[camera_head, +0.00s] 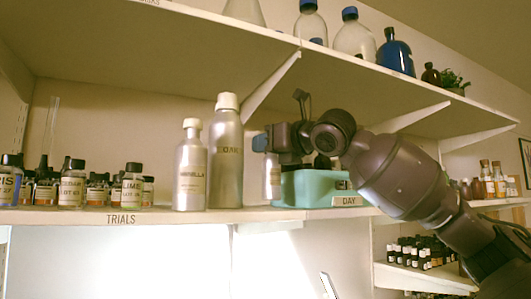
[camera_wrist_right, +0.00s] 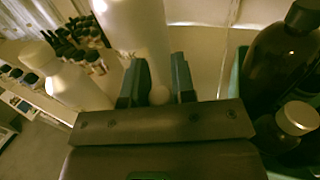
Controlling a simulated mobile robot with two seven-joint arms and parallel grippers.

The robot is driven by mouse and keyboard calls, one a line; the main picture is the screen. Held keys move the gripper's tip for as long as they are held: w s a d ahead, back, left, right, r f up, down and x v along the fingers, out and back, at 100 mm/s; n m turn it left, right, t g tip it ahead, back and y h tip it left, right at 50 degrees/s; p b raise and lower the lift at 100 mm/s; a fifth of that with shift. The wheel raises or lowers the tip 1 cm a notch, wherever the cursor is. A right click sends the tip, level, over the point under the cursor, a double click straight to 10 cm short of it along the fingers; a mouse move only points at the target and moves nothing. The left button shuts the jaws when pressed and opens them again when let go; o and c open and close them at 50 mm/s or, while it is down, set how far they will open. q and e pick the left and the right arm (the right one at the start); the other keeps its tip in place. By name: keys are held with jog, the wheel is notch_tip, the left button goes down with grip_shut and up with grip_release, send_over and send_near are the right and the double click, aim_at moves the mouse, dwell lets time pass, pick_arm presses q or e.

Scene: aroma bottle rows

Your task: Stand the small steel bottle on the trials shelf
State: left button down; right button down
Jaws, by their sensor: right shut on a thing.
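The small steel bottle (camera_head: 271,178) is upright at the left end of the teal tray, with its top between the fingers of my right gripper (camera_head: 262,143). In the right wrist view the gripper (camera_wrist_right: 157,85) is shut on it, and only a small pale round top (camera_wrist_right: 159,96) shows between the fingers. I cannot tell whether its base touches anything. The trials shelf (camera_head: 160,216) has a "TRIALS" label on its front edge. My left gripper is out of view.
A tall steel bottle (camera_head: 226,155) and a mid-sized one (camera_head: 190,170) stand close left of the held bottle. Several small labelled bottles (camera_head: 72,188) fill the shelf's left part. The teal tray (camera_head: 310,188), by a "DAY" label, holds dark bottles (camera_wrist_right: 285,62). An upper shelf (camera_head: 150,35) hangs above.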

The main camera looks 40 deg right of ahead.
jog(key=shift+f, duration=0.95)
jog(key=c, duration=0.9)
grip_release()
jog(key=shift+c, duration=0.2)
jog(key=shift+s+r, duration=0.1)
jog(key=shift+r, duration=0.05)
